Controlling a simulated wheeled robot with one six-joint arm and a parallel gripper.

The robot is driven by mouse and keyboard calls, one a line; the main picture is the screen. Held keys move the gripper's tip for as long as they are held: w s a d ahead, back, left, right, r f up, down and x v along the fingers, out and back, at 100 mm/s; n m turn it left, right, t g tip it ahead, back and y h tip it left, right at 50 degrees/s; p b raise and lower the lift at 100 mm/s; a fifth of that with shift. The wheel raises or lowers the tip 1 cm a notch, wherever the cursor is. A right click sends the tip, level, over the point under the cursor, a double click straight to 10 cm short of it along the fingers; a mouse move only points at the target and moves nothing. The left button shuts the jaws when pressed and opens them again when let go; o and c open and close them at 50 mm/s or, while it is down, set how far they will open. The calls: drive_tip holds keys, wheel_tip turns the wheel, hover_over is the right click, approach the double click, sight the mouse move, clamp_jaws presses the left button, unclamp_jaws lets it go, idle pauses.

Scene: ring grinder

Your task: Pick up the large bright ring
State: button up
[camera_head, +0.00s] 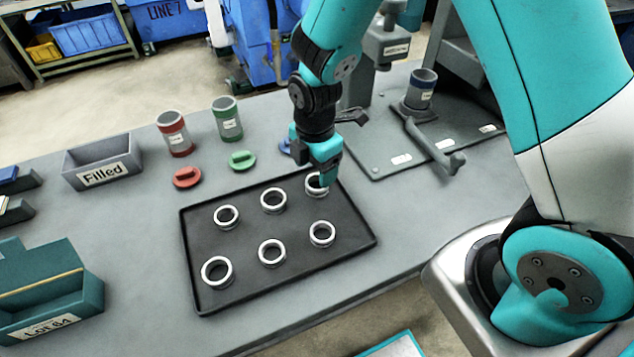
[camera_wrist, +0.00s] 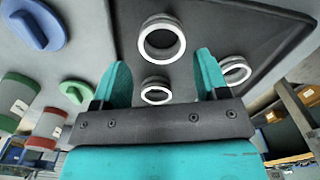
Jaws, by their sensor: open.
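Several pale, bright metal rings lie flat on a black tray (camera_head: 240,284) in two rows. My gripper (camera_head: 322,182) is open and points down at the back right ring (camera_head: 311,190), partly hiding it. In the wrist view, a bright ring (camera_wrist: 162,53) shows between and beyond the two fingers of my gripper (camera_wrist: 162,62), with nothing held. Two other rings show there, one (camera_wrist: 155,97) lower between the fingers and one (camera_wrist: 236,78) beside the right finger. The front left ring (camera_head: 217,284) looks largest in the head view, but it is near the camera; true sizes are hard to tell.
Red (camera_head: 175,135) and green (camera_head: 228,120) containers stand behind the tray, with red (camera_head: 187,178) and green (camera_head: 242,160) lids before them. A blue lid (camera_wrist: 35,28) lies near my gripper. A grey "Filled" bin (camera_head: 102,165) stands left; a machine with a crank (camera_head: 435,150) stands right.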

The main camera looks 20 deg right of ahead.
sight(317, 179)
wheel_tip(317, 179, down, 4)
drive_tip(key=shift+d+f+p, duration=0.15)
drive_tip(key=shift+f+p, duration=0.05)
drive_tip(key=shift+p, duration=0.15)
drive_tip(key=shift+c, duration=0.5)
drive_tip(key=c, duration=0.7)
drive_tip(key=shift+o, duration=0.2)
drive_tip(key=shift+r, duration=0.2)
